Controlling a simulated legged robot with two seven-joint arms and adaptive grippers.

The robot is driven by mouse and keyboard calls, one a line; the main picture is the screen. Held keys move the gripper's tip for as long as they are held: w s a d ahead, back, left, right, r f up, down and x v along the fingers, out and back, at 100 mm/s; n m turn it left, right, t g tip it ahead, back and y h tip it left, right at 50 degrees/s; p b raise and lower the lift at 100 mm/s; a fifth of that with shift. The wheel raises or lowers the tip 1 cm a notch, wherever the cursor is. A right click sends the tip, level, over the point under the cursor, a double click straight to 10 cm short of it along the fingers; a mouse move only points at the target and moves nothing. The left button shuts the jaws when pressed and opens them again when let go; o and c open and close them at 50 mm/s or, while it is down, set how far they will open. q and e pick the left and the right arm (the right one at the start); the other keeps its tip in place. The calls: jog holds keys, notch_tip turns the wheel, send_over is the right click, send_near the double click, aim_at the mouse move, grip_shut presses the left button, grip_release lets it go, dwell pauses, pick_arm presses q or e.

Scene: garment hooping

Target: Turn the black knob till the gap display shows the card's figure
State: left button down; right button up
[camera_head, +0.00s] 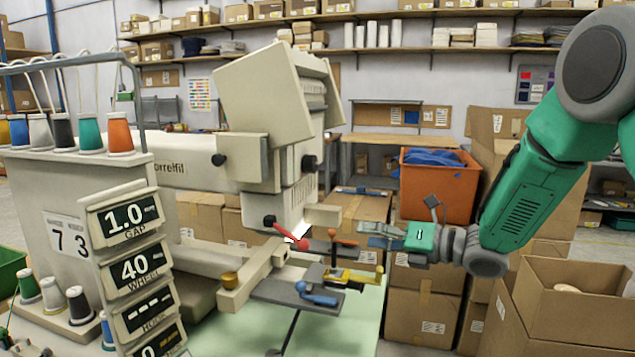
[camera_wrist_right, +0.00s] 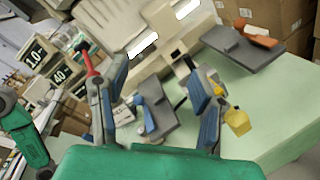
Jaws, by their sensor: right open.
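The gap display (camera_head: 128,217) on the left stack of readouts shows 1.0; it also shows in the right wrist view (camera_wrist_right: 37,57). A white card (camera_head: 68,236) beside it shows the figures 7 and 3. I cannot tell which one the task means. My right gripper (camera_head: 364,236) is open and empty, right of the machine's levers. Its blue-padded fingers (camera_wrist_right: 156,65) stand apart in the wrist view. My left gripper is not in view.
Thread cones line the machine's left side. An orange bin (camera_head: 437,200) and cardboard boxes (camera_head: 570,305) stand at the right. The green tabletop (camera_head: 345,325) has bare room in front.

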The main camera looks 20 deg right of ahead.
aim_at(316, 164)
notch_tip(316, 164, up, 14)
jog(key=s+d+n+g+y, duration=0.15)
jog(key=n+y, duration=0.25)
jog(key=n, duration=0.8)
jog(key=shift+n+g, duration=0.4)
jog(key=shift+g, duration=0.05)
jog(key=x, duration=0.8)
jog(key=p+x, duration=0.1)
jog(key=x, duration=0.4)
jog(key=shift+w+d+f, duration=0.25)
jog(key=shift+w, duration=0.05)
jog(key=shift+w+a, duration=0.2)
jog(key=shift+a, duration=0.3)
jog(key=shift+c, duration=0.4)
jog(key=shift+d, duration=0.1)
jog(key=c, duration=1)
